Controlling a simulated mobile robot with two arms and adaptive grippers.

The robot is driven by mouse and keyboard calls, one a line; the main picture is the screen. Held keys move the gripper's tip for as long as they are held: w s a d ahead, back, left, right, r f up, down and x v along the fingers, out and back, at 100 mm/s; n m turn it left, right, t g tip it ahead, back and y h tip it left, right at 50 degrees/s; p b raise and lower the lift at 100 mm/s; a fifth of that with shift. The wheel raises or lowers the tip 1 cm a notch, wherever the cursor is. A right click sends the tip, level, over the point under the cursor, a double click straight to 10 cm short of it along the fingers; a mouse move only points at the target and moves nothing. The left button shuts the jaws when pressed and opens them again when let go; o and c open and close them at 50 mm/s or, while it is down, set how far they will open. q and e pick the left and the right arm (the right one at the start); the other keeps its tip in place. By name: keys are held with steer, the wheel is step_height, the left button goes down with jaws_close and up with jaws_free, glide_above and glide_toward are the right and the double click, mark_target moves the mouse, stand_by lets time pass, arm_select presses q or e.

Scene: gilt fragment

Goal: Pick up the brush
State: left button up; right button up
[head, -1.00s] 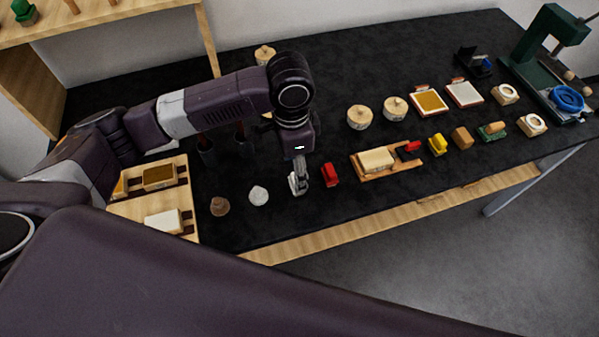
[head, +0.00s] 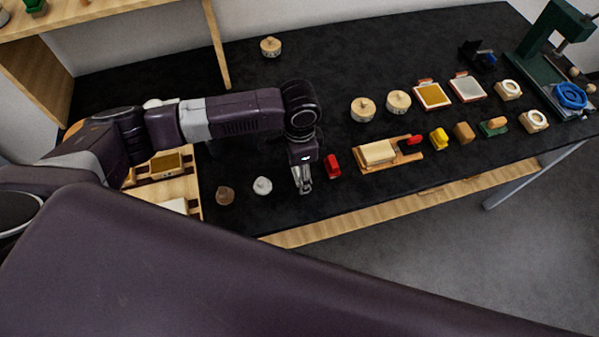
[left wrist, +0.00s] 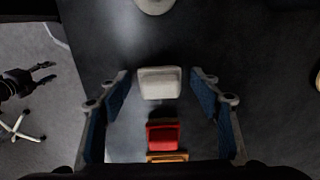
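My left gripper (head: 304,183) is low over the front of the black table, between a white lump (head: 262,186) and a small red block (head: 333,167). In the left wrist view its fingers (left wrist: 161,100) are open, one on each side of a pale grey block (left wrist: 159,82), with gaps on both sides. The red block (left wrist: 162,134) lies just below the pale block there. I cannot make out bristles, so I cannot tell whether the pale block is the brush. My right gripper (left wrist: 44,73) shows at the left wrist view's left edge, fingers apart, empty, over the floor.
A wooden board (head: 370,164) with a cream block lies right of the red block, then several small coloured blocks. A brown lump (head: 225,195) and wooden rack (head: 193,183) lie left. Round tins (head: 362,109) and a green press (head: 550,45) stand farther back.

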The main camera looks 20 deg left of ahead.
arm_select(q)
steer(key=c, duration=1)
steer(key=shift+c, duration=0.6)
arm_select(e)
steer(key=shift+d, duration=0.25)
arm_select(q)
steer(key=shift+r, duration=0.1)
arm_select(e)
steer(key=shift+w, duration=0.1)
arm_select(q)
step_height(320, 180, up, 20)
steer(key=b, duration=0.3)
arm_select(e)
step_height(320, 180, down, 3)
steer(key=shift+a, duration=0.1)
arm_select(q)
steer(key=o, duration=0.5)
steer(key=c, duration=0.4)
